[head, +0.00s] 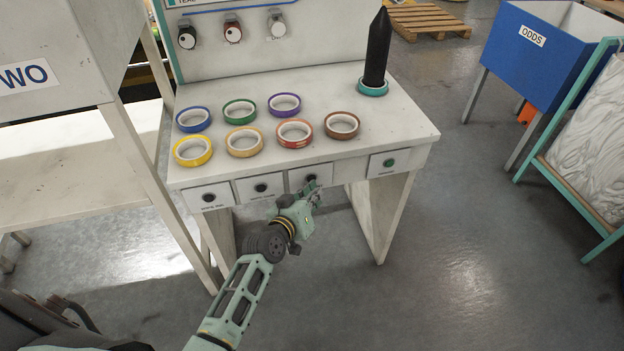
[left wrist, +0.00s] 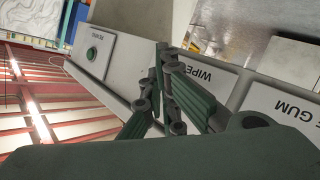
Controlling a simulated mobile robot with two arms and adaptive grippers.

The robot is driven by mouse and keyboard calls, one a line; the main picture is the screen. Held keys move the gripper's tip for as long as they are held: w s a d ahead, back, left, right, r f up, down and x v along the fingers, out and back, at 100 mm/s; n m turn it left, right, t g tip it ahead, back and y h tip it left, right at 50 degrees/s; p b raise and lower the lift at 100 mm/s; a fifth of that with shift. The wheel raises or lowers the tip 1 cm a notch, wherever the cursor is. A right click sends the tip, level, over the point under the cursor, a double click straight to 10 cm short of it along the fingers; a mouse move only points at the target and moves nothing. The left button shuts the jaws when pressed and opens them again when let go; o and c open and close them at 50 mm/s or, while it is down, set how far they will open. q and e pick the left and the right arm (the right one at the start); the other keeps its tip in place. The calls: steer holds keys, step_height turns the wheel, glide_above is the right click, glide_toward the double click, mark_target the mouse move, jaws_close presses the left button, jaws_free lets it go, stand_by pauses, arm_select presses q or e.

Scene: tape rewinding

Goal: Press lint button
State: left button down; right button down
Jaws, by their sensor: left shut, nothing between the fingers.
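Button panels line the front edge of the white table. From the left stand a dark-button panel (head: 208,197), a second dark-button panel (head: 261,188), a third behind my gripper (head: 298,178), and a green-button panel (head: 389,162). The left wrist view shows a panel marked WIPE (left wrist: 203,76), one marked GUM (left wrist: 290,108), and the green button (left wrist: 92,53), whose label is too small to read. I cannot read "lint" on any panel. My left gripper (head: 314,184) is shut and empty, at the third panel; contact is unclear. Its fingers (left wrist: 160,55) show beside the WIPE panel.
Several coloured tape rolls (head: 241,112) lie on the table (head: 330,85). A black cone (head: 378,48) stands in a teal roll (head: 372,88). Three dials (head: 232,32) hang on the back panel. A blue ODDS bin (head: 515,60) stands right. Floor in front is clear.

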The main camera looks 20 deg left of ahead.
arm_select(q)
steer(key=shift+s+d+p, duration=0.3)
steer(key=shift+s+d, duration=0.05)
steer(key=shift+s, duration=0.2)
steer(key=shift+d, duration=0.1)
steer(key=shift+s+d+p, duration=0.4)
steer(key=shift+s+d, duration=0.05)
steer(key=shift+s, duration=0.25)
steer(key=shift+s+d+p, duration=0.35)
steer(key=shift+s+d, duration=0.05)
steer(key=shift+s, duration=0.25)
steer(key=shift+s+d+p, duration=0.4)
steer(key=shift+s+d, duration=0.05)
steer(key=shift+s, duration=0.25)
